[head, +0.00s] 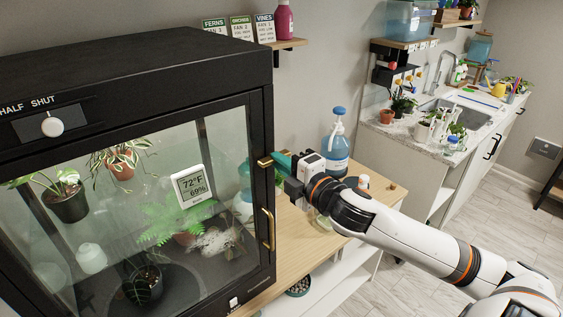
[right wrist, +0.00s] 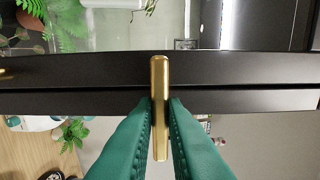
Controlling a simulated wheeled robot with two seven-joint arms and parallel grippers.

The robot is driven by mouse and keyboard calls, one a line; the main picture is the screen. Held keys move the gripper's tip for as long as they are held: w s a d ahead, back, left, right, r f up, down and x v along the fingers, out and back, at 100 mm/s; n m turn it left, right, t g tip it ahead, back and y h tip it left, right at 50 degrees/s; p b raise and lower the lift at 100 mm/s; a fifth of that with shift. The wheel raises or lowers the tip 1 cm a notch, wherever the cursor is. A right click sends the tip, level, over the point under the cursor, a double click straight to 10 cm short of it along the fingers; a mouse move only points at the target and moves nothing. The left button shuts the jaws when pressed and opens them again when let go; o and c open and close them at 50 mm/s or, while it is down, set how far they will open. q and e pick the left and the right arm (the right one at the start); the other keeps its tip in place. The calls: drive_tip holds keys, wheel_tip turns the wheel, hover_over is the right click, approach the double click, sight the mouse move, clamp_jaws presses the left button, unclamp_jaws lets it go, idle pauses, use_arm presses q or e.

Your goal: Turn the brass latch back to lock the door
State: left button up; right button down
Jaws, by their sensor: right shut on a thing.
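The black glass-fronted plant cabinet (head: 140,62) stands at the left, and its glass door (head: 120,235) looks shut against the frame. The small brass latch (head: 264,162) sits high on the door's right edge. In the right wrist view the latch (right wrist: 160,78) lies across the thin seam between two black bars. My right gripper (head: 279,163) reaches it from the right. Its teal fingers (right wrist: 160,115) are shut on the latch's free end, one on each side. They hide part of the latch in the head view. My left gripper is not in view.
A vertical brass handle (head: 268,230) sits below the latch. A blue pump bottle (head: 335,148) stands on the wooden bench (head: 310,243) close behind my right gripper. Potted plants and a display (head: 194,187) are behind the glass. Open floor (head: 400,275) lies to the right.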

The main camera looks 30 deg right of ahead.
drive_tip(key=c, duration=1.5)
unclamp_jaws()
drive_tip(key=shift+s+d+p, duration=0.15)
drive_tip(key=shift+s+p, duration=0.55)
drive_tip(key=shift+s, duration=1.3)
drive_tip(key=shift+s+d+p, duration=0.2)
drive_tip(key=shift+s+p, duration=0.45)
drive_tip(key=shift+s, duration=1.4)
drive_tip(key=shift+s+d+p, duration=0.15)
drive_tip(key=shift+s+p, duration=0.55)
drive_tip(key=shift+s, duration=1.3)
